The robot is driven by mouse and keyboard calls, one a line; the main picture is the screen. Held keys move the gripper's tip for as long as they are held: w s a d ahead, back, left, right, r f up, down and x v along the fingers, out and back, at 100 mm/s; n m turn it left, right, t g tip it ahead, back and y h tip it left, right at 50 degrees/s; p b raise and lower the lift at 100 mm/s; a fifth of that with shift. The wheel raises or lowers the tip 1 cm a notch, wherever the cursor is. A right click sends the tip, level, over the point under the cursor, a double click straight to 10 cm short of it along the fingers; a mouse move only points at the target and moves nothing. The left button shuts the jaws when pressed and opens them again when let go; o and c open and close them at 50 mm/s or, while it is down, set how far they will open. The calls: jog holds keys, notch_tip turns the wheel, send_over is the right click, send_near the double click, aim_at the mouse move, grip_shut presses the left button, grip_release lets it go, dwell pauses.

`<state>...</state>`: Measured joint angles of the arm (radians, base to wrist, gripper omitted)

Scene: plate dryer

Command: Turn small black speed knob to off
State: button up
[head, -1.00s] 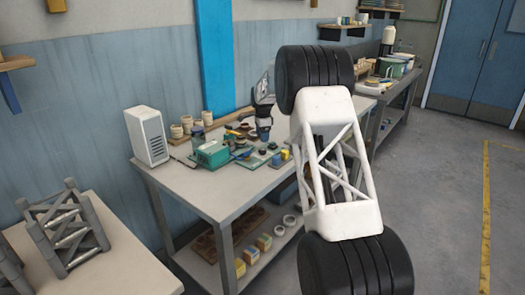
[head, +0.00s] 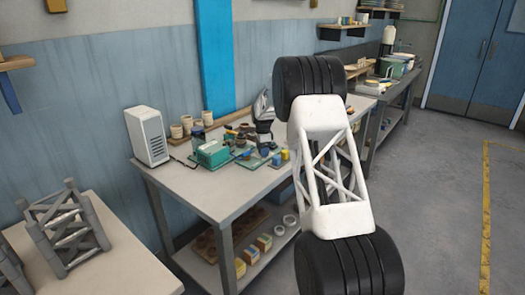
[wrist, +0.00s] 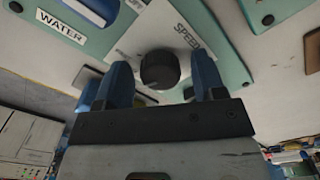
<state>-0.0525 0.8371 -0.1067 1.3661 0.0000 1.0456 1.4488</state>
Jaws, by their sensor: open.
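The small black speed knob (wrist: 160,70) shows in the wrist view on a white label plate marked SPEED (wrist: 183,48). The plate is on a green panel (wrist: 225,65). My gripper (wrist: 162,80) is open, with one blue finger to the left of the knob and one to the right. I cannot tell whether either finger touches it. The knob's pointer and its setting are not readable. In the head view my gripper (head: 265,135) is low over the boards on the workbench (head: 205,190); the knob cannot be made out there.
A WATER label (wrist: 61,22) and a blue part sit beside the knob in the wrist view. In the head view a teal box (head: 213,154), a white heater-like box (head: 147,136) and several cups (head: 187,125) stand on the bench. The bench's front left is clear.

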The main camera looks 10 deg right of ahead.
jog(key=shift+f, duration=0.1)
jog(key=c, duration=0.9)
jog(key=shift+n, duration=0.4)
jog(key=n, duration=0.6)
jog(key=shift+n, duration=0.4)
jog(key=n, duration=0.4)
jog(key=shift+n, duration=2.2)
